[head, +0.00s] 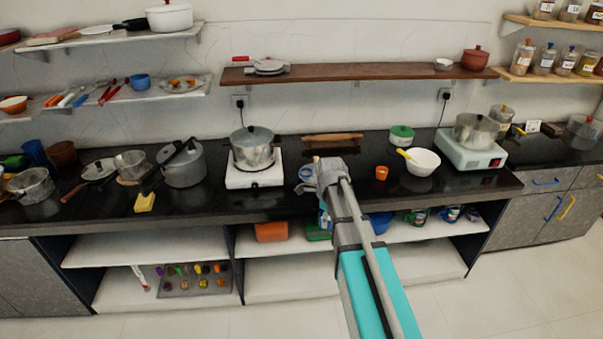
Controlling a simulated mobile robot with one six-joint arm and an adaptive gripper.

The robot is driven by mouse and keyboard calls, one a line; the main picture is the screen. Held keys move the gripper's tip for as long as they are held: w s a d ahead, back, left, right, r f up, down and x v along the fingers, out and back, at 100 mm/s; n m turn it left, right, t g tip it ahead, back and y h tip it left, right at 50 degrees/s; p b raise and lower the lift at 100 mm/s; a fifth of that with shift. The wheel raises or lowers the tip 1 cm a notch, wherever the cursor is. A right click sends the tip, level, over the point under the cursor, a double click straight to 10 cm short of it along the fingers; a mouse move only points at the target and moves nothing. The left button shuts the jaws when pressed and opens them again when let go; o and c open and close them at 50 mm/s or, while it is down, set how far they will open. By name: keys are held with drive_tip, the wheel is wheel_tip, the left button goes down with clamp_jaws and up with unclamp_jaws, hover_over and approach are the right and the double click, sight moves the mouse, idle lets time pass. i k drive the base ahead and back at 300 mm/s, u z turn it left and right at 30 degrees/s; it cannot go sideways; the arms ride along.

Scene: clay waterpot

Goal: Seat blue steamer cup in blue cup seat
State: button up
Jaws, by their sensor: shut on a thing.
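My gripper (316,175) is over the middle of the black counter, seen small and from behind. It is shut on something. A small blue, rounded thing (305,173) shows at its left side and looks like the blue steamer cup; the fingers are too small to show how they hold it. I cannot tell whether it touches the counter. I cannot make out the blue cup seat for sure; my arm hides part of the counter and the lower shelf.
A pot (253,148) on a white stove stands left of my gripper. An orange cup (382,173) and a white bowl (422,162) stand to its right. A rolling pin (333,138) lies behind. A wooden shelf (360,74) hangs above. Some bare counter shows around the orange cup.

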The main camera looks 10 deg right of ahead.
sight(307, 175)
drive_tip(key=i, duration=0.9)
drive_tip(key=z, duration=0.05)
